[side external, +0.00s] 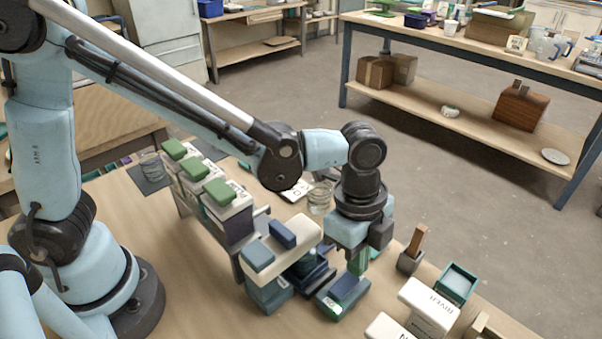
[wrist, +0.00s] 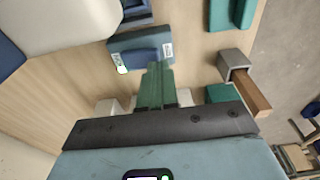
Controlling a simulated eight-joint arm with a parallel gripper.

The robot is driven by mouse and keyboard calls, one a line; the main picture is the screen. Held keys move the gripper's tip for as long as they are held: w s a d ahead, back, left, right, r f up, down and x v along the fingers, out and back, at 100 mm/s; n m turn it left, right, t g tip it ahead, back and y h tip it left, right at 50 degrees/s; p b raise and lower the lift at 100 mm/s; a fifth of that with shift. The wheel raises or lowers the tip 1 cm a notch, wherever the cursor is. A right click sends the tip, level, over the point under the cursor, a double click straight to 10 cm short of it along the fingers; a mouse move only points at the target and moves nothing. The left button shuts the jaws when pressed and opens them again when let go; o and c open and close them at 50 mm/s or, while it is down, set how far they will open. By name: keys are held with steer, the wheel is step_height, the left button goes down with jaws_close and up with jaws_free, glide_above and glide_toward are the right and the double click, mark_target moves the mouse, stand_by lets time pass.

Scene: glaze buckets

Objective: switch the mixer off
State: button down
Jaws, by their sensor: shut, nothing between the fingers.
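A white machine with blue blocks on top (side external: 283,243), which looks like the mixer, stands at the middle of the bench. Its pale body (wrist: 70,22) fills the upper left of the wrist view. Beside it lies a low blue-grey switch box (side external: 328,305) with a dark blue rocker (side external: 346,287). In the wrist view the box (wrist: 117,47) has a small white label near each end. I cannot tell which way the rocker is tipped. My gripper (side external: 357,270) points down at the box with its green fingers (wrist: 158,68) together and empty; contact with the rocker is unclear.
A grey holder (side external: 408,263) with a wooden block stands right of my gripper. A green tray (side external: 458,281) and white labelled boxes (side external: 426,306) lie near the front right. White containers with green lids (side external: 218,190) line up behind the mixer.

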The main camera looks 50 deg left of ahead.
steer(key=shift+f, duration=0.7)
steer(key=shift+r, duration=3.55)
steer(key=a+r+n+t, duration=0.1)
steer(key=a+n+t, duration=0.1)
steer(key=a+n, duration=0.4)
steer(key=s+a+n+t+y, duration=0.1)
steer(key=a+n+t, duration=0.1)
steer(key=a+n, duration=0.4)
steer(key=s+a+r+n+t, duration=0.1)
steer(key=a+n+t, duration=0.2)
steer(key=a+n, duration=0.3)
steer(key=a, duration=0.5)
steer(key=shift+s+a+r, duration=0.25)
steer(key=shift+r, duration=0.1)
steer(key=c, duration=1.8)
jaws_free()
